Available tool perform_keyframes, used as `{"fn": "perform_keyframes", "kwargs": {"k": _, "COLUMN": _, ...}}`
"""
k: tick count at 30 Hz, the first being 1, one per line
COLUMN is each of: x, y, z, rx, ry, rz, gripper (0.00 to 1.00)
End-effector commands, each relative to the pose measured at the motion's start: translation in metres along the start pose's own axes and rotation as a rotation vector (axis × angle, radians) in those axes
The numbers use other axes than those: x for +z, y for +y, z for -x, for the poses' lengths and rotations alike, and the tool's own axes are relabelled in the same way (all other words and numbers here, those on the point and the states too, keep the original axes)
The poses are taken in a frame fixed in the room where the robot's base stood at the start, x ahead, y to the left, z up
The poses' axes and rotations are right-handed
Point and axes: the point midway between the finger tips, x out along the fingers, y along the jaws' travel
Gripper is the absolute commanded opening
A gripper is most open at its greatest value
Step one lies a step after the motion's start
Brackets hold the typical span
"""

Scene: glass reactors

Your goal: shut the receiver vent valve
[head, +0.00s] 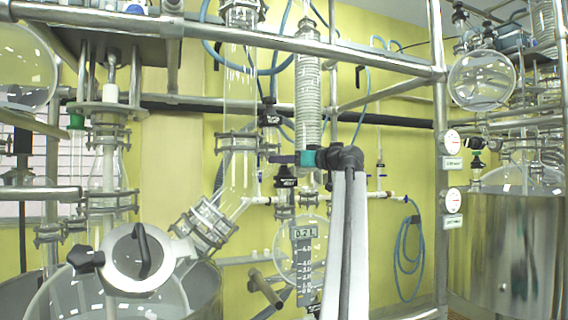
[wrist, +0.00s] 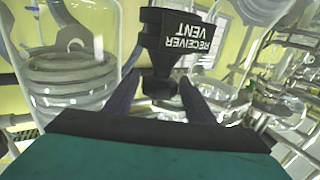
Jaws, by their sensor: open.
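The receiver vent valve (wrist: 180,38) is a black block with a white "RECEIVER VENT" label, upside down in the wrist view. A dark knob (wrist: 157,86) sticks out from it toward my gripper (wrist: 158,94). The two dark fingers are open, one on each side of the knob; I cannot tell whether they touch it. In the head view my gripper (head: 277,159) reaches left from its teal body, just above a black labelled valve body (head: 286,183) that appears to be the same valve. Its label is too small to read there, and the knob is mostly hidden by the fingers.
A coiled glass condenser (head: 308,95) stands above my gripper, and a round glass receiver (head: 285,262) hangs below, behind a level readout (head: 305,245). Another black valve (head: 269,120) is close above. A glass column (head: 240,150) stands left, a metal frame post (head: 440,150) right.

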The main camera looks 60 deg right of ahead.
Motion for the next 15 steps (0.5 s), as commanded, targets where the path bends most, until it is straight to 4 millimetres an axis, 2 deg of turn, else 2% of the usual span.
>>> {"fn": "perform_keyframes", "kwargs": {"k": 2, "x": 0.0002, "y": 0.0011, "z": -0.0001, "rx": 0.003, "ry": 0.000, "rz": 0.000, "gripper": 0.48}}
{"fn": "perform_keyframes", "kwargs": {"k": 7, "x": 0.0002, "y": 0.0011, "z": 0.0000, "rx": 0.003, "ry": 0.000, "rz": 0.000, "gripper": 0.19}}
{"fn": "perform_keyframes", "kwargs": {"k": 15, "x": 0.0001, "y": -0.0009, "z": 0.0002, "rx": 0.039, "ry": -0.001, "rz": 0.001, "gripper": 0.19}}
